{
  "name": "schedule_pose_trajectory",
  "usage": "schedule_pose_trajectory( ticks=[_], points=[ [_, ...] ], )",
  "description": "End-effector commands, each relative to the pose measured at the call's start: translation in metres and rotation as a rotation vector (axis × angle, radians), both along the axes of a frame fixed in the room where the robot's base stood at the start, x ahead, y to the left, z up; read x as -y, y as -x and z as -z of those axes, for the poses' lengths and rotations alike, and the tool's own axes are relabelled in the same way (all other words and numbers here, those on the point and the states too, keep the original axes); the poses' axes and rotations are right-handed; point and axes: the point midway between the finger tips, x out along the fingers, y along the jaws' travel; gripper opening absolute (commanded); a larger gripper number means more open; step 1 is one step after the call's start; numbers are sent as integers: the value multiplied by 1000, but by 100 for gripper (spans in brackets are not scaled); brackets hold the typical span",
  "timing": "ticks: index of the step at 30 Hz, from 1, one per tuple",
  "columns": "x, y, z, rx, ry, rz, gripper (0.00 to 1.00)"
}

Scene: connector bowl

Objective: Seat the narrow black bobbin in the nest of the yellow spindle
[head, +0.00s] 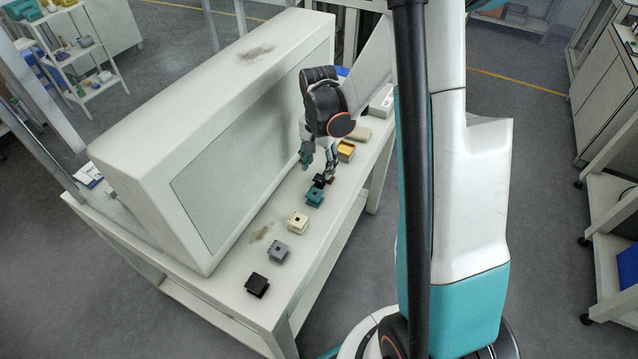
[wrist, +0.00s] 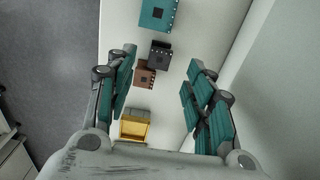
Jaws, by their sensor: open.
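A small black piece (wrist: 160,54), probably the narrow black bobbin, stands between the teal block and a small brown piece (wrist: 145,75) in the wrist view. In the head view it is small and partly hidden near my fingers (head: 320,182). My gripper (head: 318,168) is open above these pieces, its fingers spread to either side of them in the wrist view (wrist: 163,65); nothing is held. The yellow spindle (head: 346,151) stands farther along the table, with an open top; it shows low in the wrist view (wrist: 135,126).
A row of blocks runs along the table (head: 235,297): teal (head: 315,198), cream (head: 297,223), grey (head: 278,251) and a wider black one (head: 257,285). A beige piece (head: 360,134) lies beyond the yellow spindle. A large pale cabinet (head: 215,120) walls the left side.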

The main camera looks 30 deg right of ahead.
Motion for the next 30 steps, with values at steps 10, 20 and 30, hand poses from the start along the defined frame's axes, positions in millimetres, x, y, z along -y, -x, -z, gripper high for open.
schedule_pose_trajectory(
  ticks=[10, 20, 30],
  points=[
    [-6, 4, 44, 0, 0, -1, 48],
    [-6, 5, 49, 0, 0, -1, 42],
    [-6, 5, 49, 1, -1, 0, 5]
  ],
)
